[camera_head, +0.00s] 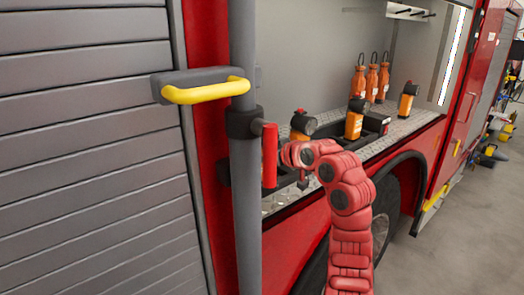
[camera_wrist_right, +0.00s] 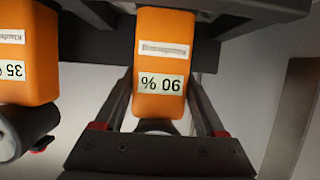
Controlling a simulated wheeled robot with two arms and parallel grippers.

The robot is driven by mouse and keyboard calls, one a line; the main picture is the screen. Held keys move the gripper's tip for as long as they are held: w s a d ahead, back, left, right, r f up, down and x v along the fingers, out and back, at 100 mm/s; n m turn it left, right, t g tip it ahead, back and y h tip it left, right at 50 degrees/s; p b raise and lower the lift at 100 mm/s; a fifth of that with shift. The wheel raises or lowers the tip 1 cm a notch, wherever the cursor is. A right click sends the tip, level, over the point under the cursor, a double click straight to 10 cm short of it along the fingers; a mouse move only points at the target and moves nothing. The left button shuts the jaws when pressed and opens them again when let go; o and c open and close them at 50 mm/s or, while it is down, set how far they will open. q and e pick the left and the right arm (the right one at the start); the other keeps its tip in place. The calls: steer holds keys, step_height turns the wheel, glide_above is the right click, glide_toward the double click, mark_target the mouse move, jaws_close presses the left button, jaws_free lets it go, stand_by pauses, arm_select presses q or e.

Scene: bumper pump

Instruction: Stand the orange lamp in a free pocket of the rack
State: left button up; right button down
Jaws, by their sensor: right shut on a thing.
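An orange lamp with a black head and a "90 %" label (camera_wrist_right: 162,60) is between the fingers of my right gripper (camera_wrist_right: 160,112), which is shut on it. The label reads upside down in the right wrist view. An orange lamp (camera_head: 303,124) near my right wrist in the head view appears to be this one; the fingers there are hard to make out. The dark rack (camera_head: 374,122) lies on the metal shelf; part of it shows behind the held lamp (camera_wrist_right: 235,8). Whether the lamp's base is inside a pocket cannot be told. My left gripper is out of view.
Another orange lamp (camera_head: 355,118) stands at the rack, and one (camera_head: 408,98) stands farther right on the shelf. A "35 %" lamp (camera_wrist_right: 28,60) is beside the held one. Several orange bottles (camera_head: 372,82) stand behind. A grey pole (camera_head: 245,190) and yellow handle (camera_head: 205,92) are in front.

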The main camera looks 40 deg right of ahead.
steer(key=shift+f, duration=0.15)
jaws_free()
steer(key=shift+s+b, duration=0.25)
steer(key=shift+b, duration=0.05)
steer(key=b+v, duration=0.3)
steer(key=v, duration=0.8)
steer(key=shift+s+r+b, duration=0.25)
steer(key=shift+s+b, duration=0.05)
steer(key=shift+b, duration=0.1)
